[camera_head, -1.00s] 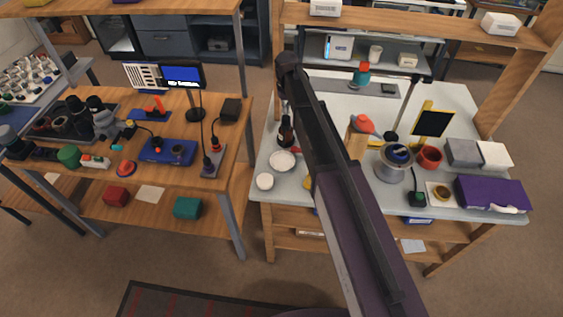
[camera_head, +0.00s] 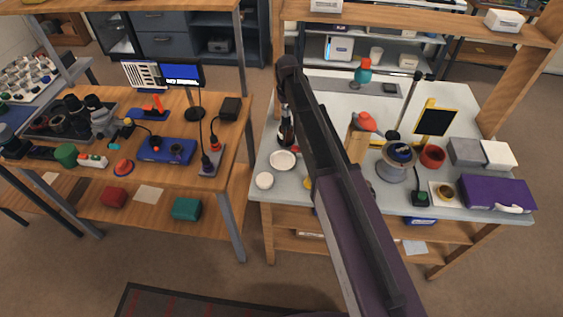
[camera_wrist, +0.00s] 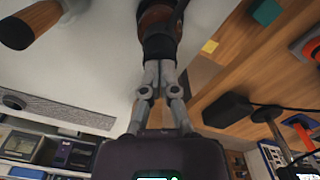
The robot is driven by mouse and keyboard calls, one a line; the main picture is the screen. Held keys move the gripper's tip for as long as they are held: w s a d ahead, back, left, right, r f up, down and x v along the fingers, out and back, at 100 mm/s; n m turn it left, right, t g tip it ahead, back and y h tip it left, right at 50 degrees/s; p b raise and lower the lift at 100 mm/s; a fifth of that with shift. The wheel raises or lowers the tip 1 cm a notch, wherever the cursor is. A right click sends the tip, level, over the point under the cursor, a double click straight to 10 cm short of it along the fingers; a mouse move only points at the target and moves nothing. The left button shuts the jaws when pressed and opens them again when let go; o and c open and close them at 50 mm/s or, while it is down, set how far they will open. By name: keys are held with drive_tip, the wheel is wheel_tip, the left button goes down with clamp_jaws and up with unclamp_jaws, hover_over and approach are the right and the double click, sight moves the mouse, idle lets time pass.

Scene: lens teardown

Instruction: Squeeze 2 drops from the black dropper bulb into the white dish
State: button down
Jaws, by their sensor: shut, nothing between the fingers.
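A dark brown bottle (camera_head: 285,136) stands upright on the right-hand table, left of my arm. In the wrist view, its black dropper bulb (camera_wrist: 159,46) sits just past my fingertips, with brown glass (camera_wrist: 158,13) beyond it. My gripper (camera_wrist: 160,68) is shut, with its fingers together and empty, at the end of the bulb. Whether the tips touch the bulb I cannot tell. In the head view my arm largely hides the gripper. The white dish (camera_head: 283,160) lies on the table just in front of the bottle.
A small round white item (camera_head: 264,181) sits front left of the dish. Right of my arm are a red-topped item (camera_head: 364,121), a spool-like pot (camera_head: 397,160), a red cup (camera_head: 432,156) and a purple case (camera_head: 496,193). A gap separates the two tables.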

drive_tip(key=shift+f+b, duration=0.3)
drive_tip(key=shift+f, duration=0.1)
drive_tip(key=shift+r, duration=0.15)
drive_tip(key=shift+r+p, duration=1.65)
drive_tip(key=shift+p, duration=0.15)
drive_tip(key=shift+f+b, duration=1.85)
drive_tip(key=shift+r, duration=0.2)
drive_tip(key=shift+r+p, duration=1.65)
drive_tip(key=shift+p, duration=0.2)
wheel_tip(320, 180, up, 6)
drive_tip(key=p, duration=0.6)
